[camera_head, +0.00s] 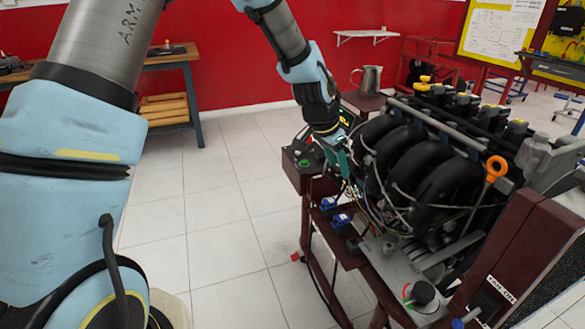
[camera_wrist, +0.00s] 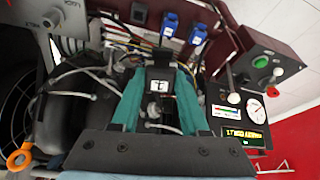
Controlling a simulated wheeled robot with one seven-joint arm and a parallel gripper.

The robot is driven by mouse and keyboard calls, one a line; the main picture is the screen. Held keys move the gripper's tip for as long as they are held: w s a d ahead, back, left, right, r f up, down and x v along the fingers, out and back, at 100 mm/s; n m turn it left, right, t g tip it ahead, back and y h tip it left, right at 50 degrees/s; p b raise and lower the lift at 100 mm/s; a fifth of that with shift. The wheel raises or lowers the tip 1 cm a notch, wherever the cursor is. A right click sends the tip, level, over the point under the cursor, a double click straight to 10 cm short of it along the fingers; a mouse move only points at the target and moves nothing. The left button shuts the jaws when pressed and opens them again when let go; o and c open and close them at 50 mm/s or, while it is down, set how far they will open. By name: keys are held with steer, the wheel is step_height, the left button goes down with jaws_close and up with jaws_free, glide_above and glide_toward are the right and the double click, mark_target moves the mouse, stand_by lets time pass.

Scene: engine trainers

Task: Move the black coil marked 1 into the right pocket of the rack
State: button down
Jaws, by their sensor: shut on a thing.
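My gripper (camera_wrist: 160,88) has two teal fingers, closed on the sides of a black coil (camera_wrist: 159,73) with a white label that carries a dark mark, probably a 1 seen turned round. In the head view my gripper (camera_head: 341,160) is at the left end of the engine, above the stand's front ledge. The coil cannot be made out clearly there. In the wrist view the coil is in front of wires and hoses; I cannot tell whether it touches them. I cannot clearly make out the rack or its right pocket in either view.
The engine (camera_head: 420,165) with black intake pipes stands close right of my gripper. Two blue connectors (camera_wrist: 170,24) (camera_wrist: 197,36) sit on the dark red stand (camera_head: 530,235). A control box (camera_wrist: 262,68) with green and red buttons is near. Open floor (camera_head: 215,215) lies left.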

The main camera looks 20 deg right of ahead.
steer(key=s+d+r+m, duration=0.2)
steer(key=s+d, duration=0.3)
steer(key=s, duration=0.1)
step_height(320, 180, down, 19)
steer(key=b, duration=0.9)
steer(key=shift+w+a+g, duration=0.15)
steer(key=shift+w+g, duration=0.05)
steer(key=shift+g, duration=0.2)
steer(key=shift+f, duration=0.3)
steer(key=shift+f+b, duration=0.25)
steer(key=shift+b, duration=0.05)
steer(key=shift+a+f, duration=0.1)
steer(key=shift+f, duration=0.1)
steer(key=shift+f+b, duration=0.75)
steer(key=shift+f, duration=0.25)
steer(key=shift+f, duration=0.15)
steer(key=shift+f+b, duration=0.35)
